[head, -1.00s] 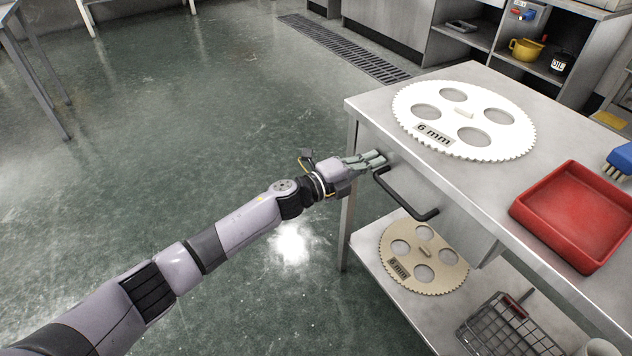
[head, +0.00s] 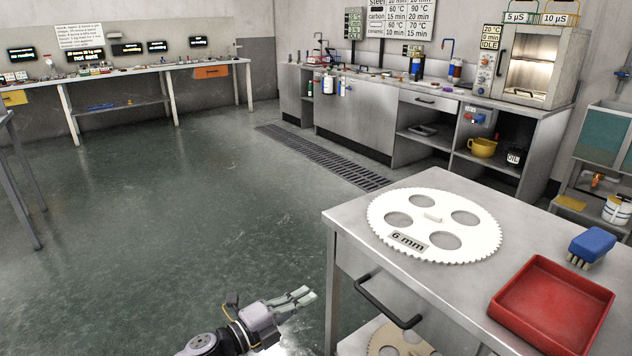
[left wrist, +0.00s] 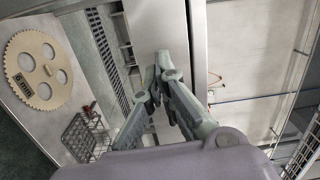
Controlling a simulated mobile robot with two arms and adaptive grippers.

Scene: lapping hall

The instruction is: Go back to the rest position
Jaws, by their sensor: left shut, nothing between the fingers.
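My left gripper (head: 304,298) shows at the bottom of the head view, to the left of the steel table (head: 337,262) and apart from its drawer handle (head: 386,300). Its fingers are shut with nothing between them. In the left wrist view the fingers (left wrist: 160,60) meet at their tips in front of a pale steel surface. My right gripper is in neither view.
On the table lie a white toothed disc marked 6 mm (head: 385,240), a red tray (head: 497,310) and a blue brush (head: 592,243). A tan disc (left wrist: 30,88) and a wire basket (left wrist: 78,138) are on the lower shelf. The floor to the left is clear.

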